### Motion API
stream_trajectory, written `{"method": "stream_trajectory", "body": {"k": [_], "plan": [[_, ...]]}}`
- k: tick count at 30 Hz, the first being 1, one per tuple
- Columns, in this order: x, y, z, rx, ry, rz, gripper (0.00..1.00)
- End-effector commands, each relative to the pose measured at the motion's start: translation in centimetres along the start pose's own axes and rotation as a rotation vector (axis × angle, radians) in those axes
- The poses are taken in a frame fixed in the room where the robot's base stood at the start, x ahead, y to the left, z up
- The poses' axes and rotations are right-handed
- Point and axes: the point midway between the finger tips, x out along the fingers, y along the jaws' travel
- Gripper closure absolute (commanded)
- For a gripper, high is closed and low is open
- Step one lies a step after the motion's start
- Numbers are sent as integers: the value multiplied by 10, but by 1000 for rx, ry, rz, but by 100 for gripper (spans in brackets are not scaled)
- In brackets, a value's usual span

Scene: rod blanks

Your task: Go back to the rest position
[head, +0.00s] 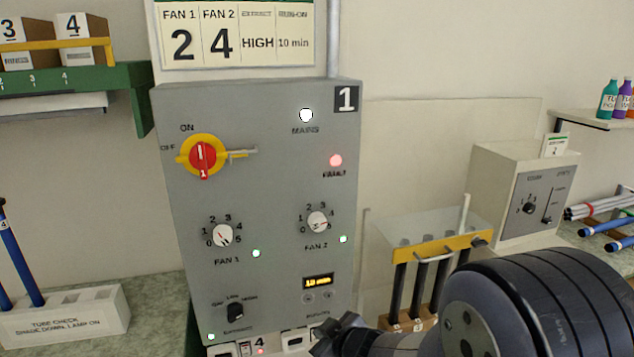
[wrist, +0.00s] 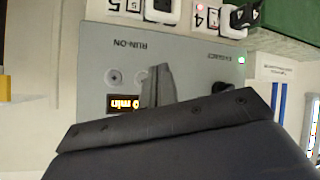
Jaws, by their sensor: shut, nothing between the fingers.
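My gripper (wrist: 157,82) is shut and empty in the wrist view. Its fingers stand in front of the grey control box, by the run-on display (wrist: 123,103). In the head view my arm comes in from the lower right, and my gripper (head: 325,344) is near the box's lower right corner, partly hidden by my wrist. The grey control box (head: 270,190), marked 1, hangs on the wall. Its display (head: 318,283) glows amber and seems to read 10 min. I cannot tell whether the fingers touch the box.
The box carries a red-yellow switch (head: 203,155), fan knobs (head: 222,235) and a black extract knob (head: 235,311). A rack with dark rods (head: 420,285) stands close behind my arm. A beige box (head: 525,195) is at right. A green shelf (head: 90,80) juts out at left.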

Motion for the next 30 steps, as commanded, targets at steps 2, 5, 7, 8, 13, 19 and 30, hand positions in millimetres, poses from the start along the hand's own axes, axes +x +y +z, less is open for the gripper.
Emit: {"method": "stream_trajectory", "body": {"k": [2,5,7,8,13,19,30], "plan": [[-7,-4,4,1,0,1,100],[-13,-7,7,1,1,1,100],[-15,-8,8,1,0,0,100],[-16,-8,8,0,0,0,100],[-17,-9,9,0,1,0,100],[-16,-8,8,0,1,0,100],[18,10,-12,-1,1,-2,100]]}}
